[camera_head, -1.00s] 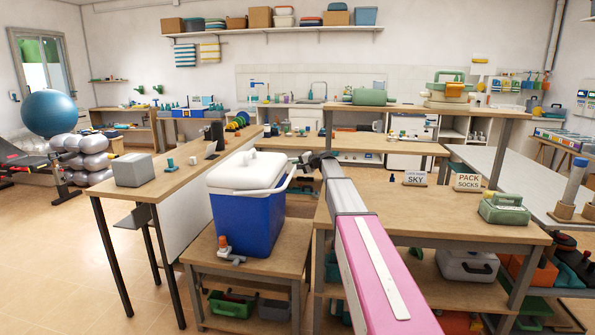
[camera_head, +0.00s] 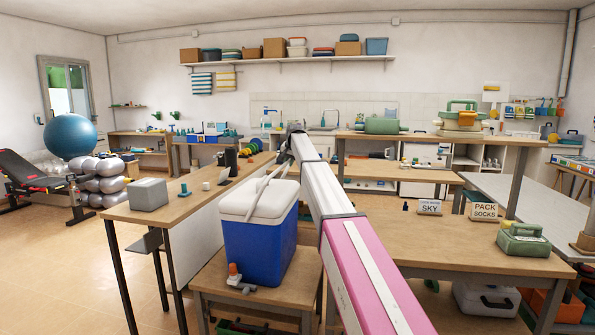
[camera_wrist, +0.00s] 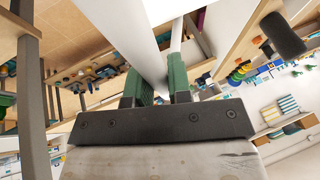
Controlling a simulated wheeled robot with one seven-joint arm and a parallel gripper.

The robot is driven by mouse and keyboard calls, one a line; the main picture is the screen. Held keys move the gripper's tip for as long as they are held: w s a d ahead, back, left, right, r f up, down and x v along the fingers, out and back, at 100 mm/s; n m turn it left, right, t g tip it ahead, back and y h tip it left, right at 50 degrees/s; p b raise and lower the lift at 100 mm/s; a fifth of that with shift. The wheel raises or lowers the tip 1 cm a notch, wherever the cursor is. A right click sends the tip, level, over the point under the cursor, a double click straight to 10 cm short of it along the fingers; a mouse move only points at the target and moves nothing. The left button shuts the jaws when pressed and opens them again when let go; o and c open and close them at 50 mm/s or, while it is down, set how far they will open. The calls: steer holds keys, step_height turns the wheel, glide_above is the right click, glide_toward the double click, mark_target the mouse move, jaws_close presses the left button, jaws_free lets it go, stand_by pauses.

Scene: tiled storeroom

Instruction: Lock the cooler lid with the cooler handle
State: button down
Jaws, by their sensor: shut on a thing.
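The cooler has a blue body (camera_head: 262,250) and a white lid (camera_head: 250,202). It stands on a low wooden table in the head view, and its lid is down. Its pale handle (camera_head: 264,186) is raised and slants up over the lid toward my gripper (camera_head: 285,157), which is small and partly hidden by my arm. In the wrist view my gripper (camera_wrist: 161,82) has its green fingers shut on the white handle bar (camera_wrist: 138,38). I cannot tell whether the handle is latched.
A low wooden table (camera_head: 215,284) carries the cooler. A grey box (camera_head: 149,195) sits on the long bench to the left. A wooden worktable (camera_head: 450,252) stands to the right, with signs and a green case (camera_head: 523,240). Open floor lies at the left.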

steer(key=w+a+r+n+g+h, duration=0.1)
steer(key=w+a+r+h, duration=0.1)
steer(key=a, duration=0.7)
steer(key=shift+w+h, duration=0.5)
steer(key=shift+h, duration=0.3)
steer(key=shift+a+r, duration=0.1)
steer(key=c, duration=1.1)
jaws_free()
steer(key=v, duration=1)
steer(key=shift+a+r, duration=0.1)
steer(key=shift+r, duration=0.35)
